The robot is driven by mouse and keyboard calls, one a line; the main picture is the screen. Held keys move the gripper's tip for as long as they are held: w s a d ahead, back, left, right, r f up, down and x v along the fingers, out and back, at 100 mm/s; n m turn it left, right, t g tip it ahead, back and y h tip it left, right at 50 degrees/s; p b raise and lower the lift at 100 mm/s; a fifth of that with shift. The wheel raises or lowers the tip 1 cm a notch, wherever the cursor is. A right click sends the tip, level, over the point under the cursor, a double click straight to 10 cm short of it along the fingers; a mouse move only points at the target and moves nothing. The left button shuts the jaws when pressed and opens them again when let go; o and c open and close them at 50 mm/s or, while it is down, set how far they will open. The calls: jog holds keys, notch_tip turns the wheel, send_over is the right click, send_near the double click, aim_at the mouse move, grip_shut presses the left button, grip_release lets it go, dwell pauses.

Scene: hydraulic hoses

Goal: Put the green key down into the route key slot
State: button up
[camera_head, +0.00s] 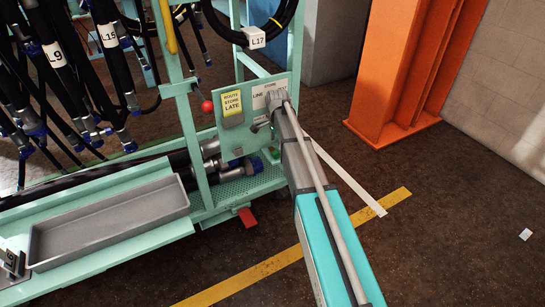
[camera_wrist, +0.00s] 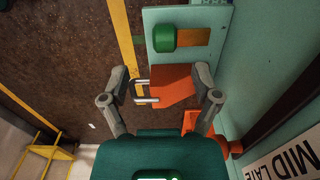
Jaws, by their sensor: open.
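A green piece (camera_wrist: 175,38), which looks like the green key, sits at the teal plate (camera_wrist: 215,15) beyond my fingertips in the wrist view. I cannot tell whether it is seated in a slot. My gripper (camera_wrist: 160,72) is open, its two grey fingers spread either side of an orange-red block with metal bars (camera_wrist: 170,88), touching neither visibly. In the head view my arm reaches the teal route panel (camera_head: 232,128), which bears a yellow route label (camera_head: 232,104). The arm hides my gripper and part of the panel there. The route key slot cannot be made out.
A grey tray (camera_head: 110,222) lies on the teal bench at left. Black hoses (camera_head: 60,70) hang behind it. A red-knobbed lever (camera_head: 207,106) stands beside the panel. An orange post (camera_head: 415,75) stands at right. A red block (camera_head: 247,217) sits low below the bench. Floor at right is mostly clear.

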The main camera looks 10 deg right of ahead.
aim_at(276, 152)
jog(key=shift+w+f+b, duration=0.1)
jog(key=shift+f+b, duration=2.5)
jog(key=c, duration=1)
